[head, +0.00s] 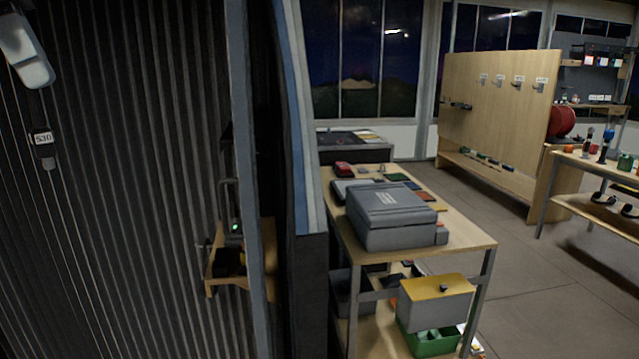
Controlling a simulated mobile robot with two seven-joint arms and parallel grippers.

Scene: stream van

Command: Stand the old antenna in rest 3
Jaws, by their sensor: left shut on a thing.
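My left gripper (40,122) is at the upper left edge of the head view, in front of a dark ribbed wall, below a pale grey arm part of mine. It is shut on a small dark thing with a white label reading 530, which I take for the old antenna (42,139). The antenna hangs below the pale part, and its dark colour blends into the wall, so its full length is hard to tell. I cannot make out rest 3 in this view. My right gripper is not in view.
The ribbed wall (130,180) fills the left. A small wooden shelf (225,268) with dark gear shows past a post. A bench (465,238) carries a grey case (390,215). A wooden panel with hooks (500,110) stands behind. Floor is free at the right (540,290).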

